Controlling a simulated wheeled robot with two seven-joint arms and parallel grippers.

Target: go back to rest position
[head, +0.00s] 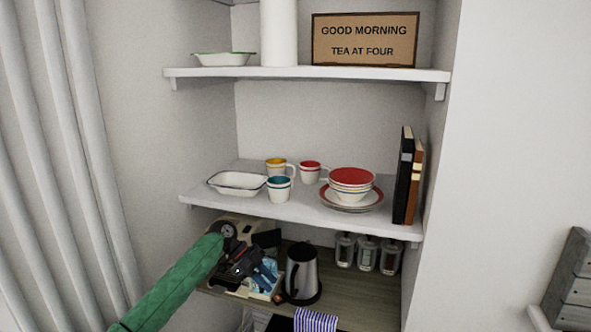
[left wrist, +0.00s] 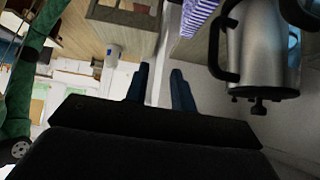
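My left gripper (head: 266,275), at the end of my green-sleeved arm, is at the lower shelf, left of the steel kettle (head: 302,272). Its blue fingers also show in the left wrist view (left wrist: 160,82), apart with a gap between them and nothing held. The kettle (left wrist: 262,50) is at the right in that view, beside the fingers. In the head view the gripper partly hides a pale box-like thing (head: 262,291) behind it. My right gripper is not in view.
The middle shelf (head: 290,211) above holds a white dish (head: 237,182), cups, stacked bowls (head: 351,183) and books. Glass jars (head: 367,254) stand right of the kettle. A striped cloth (head: 315,320) hangs at the front edge. A curtain (head: 60,150) is at left.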

